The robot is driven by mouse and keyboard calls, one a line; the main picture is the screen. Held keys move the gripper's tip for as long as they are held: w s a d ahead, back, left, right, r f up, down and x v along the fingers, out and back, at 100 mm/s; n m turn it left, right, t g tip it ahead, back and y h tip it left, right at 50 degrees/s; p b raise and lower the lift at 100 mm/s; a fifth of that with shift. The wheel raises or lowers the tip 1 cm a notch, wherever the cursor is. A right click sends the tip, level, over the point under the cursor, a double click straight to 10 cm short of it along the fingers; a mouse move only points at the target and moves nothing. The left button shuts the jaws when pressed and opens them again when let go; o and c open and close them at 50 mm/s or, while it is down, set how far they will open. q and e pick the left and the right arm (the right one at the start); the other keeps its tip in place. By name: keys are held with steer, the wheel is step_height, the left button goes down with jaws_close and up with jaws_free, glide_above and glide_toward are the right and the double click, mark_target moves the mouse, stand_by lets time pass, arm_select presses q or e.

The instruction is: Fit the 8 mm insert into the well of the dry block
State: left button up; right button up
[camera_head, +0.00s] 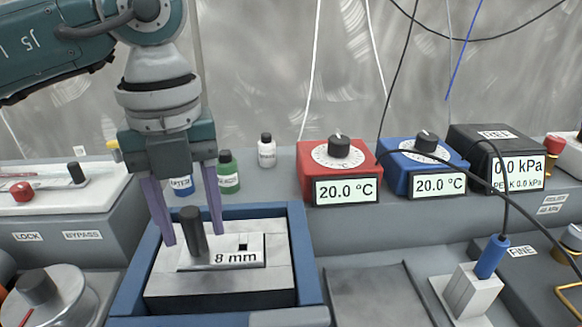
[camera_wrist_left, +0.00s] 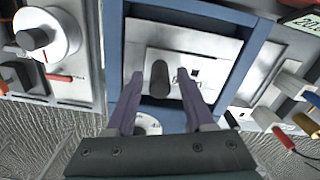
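The 8 mm insert (camera_head: 250,243) is a pale metal piece with a dark upright knob (camera_head: 193,232). It lies on or in a grey metal block (camera_head: 222,292) inside a blue frame (camera_head: 309,262); I cannot tell how deep it sits. The insert also shows in the left wrist view (camera_wrist_left: 187,62). My left gripper (camera_head: 193,239) is open, pointing down, with one purple finger on each side of the knob and gaps between. The left wrist view shows its fingers (camera_wrist_left: 158,88) apart with the knob between them. My right gripper is not in view.
A red controller (camera_head: 313,157) and a blue controller (camera_head: 393,174), both reading 20.0 °C, stand behind right. A black pressure gauge (camera_head: 470,150) is farther right. Small bottles (camera_head: 229,172) stand behind the gripper. A blue-handled probe (camera_head: 491,258) stands in a white block at right. Cables hang at right.

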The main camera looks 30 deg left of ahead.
arm_select(q)
steer(key=shift+r, duration=0.3)
step_height(320, 180, up, 12)
steer(key=shift+f+p, duration=0.1)
steer(key=shift+p, duration=0.6)
